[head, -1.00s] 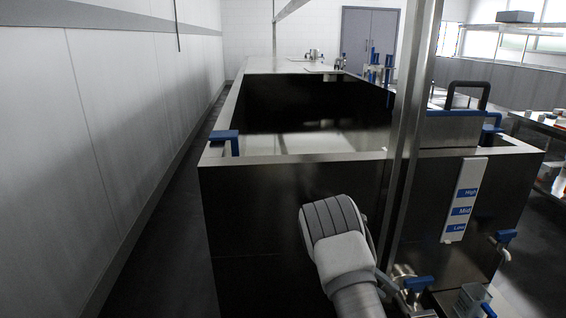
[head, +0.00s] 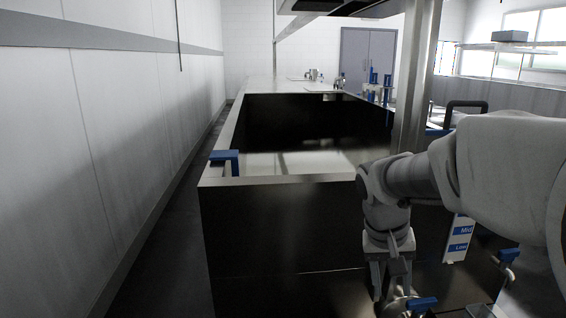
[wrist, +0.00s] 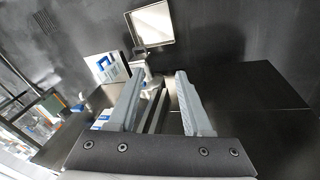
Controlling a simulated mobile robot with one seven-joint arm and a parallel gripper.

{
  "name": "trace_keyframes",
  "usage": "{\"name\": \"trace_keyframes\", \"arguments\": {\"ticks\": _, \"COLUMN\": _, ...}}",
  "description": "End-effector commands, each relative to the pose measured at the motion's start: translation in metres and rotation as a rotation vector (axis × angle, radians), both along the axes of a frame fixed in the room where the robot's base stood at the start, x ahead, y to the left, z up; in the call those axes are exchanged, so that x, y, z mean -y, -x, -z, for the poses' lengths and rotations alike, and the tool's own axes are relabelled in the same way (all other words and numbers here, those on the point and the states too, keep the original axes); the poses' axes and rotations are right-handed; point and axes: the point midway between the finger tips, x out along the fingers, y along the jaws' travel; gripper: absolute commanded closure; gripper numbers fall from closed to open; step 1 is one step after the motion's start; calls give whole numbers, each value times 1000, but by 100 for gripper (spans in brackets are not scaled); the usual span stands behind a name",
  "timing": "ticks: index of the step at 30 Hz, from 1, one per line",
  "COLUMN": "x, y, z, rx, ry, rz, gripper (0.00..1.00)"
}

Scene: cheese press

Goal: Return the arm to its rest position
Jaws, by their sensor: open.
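My arm reaches in from the right of the head view and bends down in front of the dark steel vat. My gripper (head: 390,292) hangs at its end, pointing down before the vat's front wall (head: 280,240). In the wrist view the two grey fingers of my gripper (wrist: 158,98) stand well apart with nothing held between them. Beyond them are a valve on the vat front and a white and blue level label (wrist: 106,68).
A blue-handled valve (head: 420,304) sits close to my gripper. A blue clamp (head: 226,158) is on the vat's left rim. A steel post (head: 416,80) rises behind my arm. The floor along the left wall is clear.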

Motion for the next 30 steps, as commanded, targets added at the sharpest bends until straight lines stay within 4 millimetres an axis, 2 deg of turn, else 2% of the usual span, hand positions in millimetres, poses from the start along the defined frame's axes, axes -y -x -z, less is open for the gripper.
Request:
{"name": "trace_keyframes", "arguments": {"ticks": 3, "x": -10, "y": 28, "z": -18, "rx": 63, "ry": -50, "rz": -47, "gripper": 50}}
{"name": "trace_keyframes", "arguments": {"ticks": 9, "x": -28, "y": 72, "z": -37, "rx": 168, "ry": -114, "rz": -131, "gripper": 50}}
{"name": "trace_keyframes", "arguments": {"ticks": 18, "x": -50, "y": 128, "z": -45, "rx": 316, "ry": -162, "rz": -247, "gripper": 50}}
{"name": "trace_keyframes", "arguments": {"ticks": 23, "x": -59, "y": 150, "z": -43, "rx": 384, "ry": -169, "rz": -296, "gripper": 50}}
{"name": "trace_keyframes", "arguments": {"ticks": 25, "x": -60, "y": 149, "z": -67, "rx": 380, "ry": -170, "rz": -299, "gripper": 50}}
{"name": "trace_keyframes", "arguments": {"ticks": 30, "x": -59, "y": 149, "z": -103, "rx": 378, "ry": -170, "rz": -298, "gripper": 50}}
